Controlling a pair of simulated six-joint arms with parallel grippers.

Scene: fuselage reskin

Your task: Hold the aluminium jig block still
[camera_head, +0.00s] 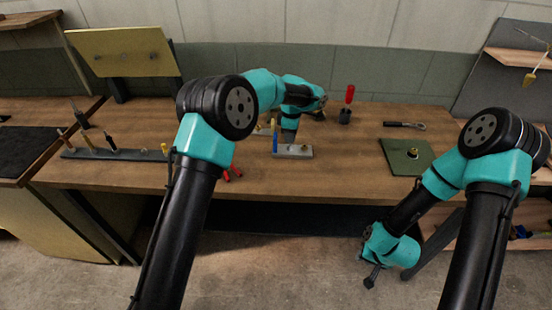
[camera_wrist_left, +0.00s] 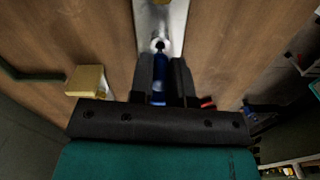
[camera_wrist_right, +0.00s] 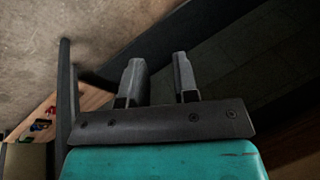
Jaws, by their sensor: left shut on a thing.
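The aluminium jig block (camera_head: 293,151) is a silver bar lying on the workbench; it also shows in the left wrist view (camera_wrist_left: 172,18). My left gripper (camera_head: 287,140) is over it, its fingers pointing down. My right gripper (camera_wrist_right: 158,75) is open and empty, hanging below the bench's front edge near the floor.
A red-handled tool (camera_head: 349,95) stands at the back, and a dark-handled tool (camera_head: 405,125) lies to its right. A green plate (camera_head: 410,157) lies at the right. A tool rack (camera_head: 115,154) is at the left. Red-handled pliers (camera_head: 233,172) lie near the front edge.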

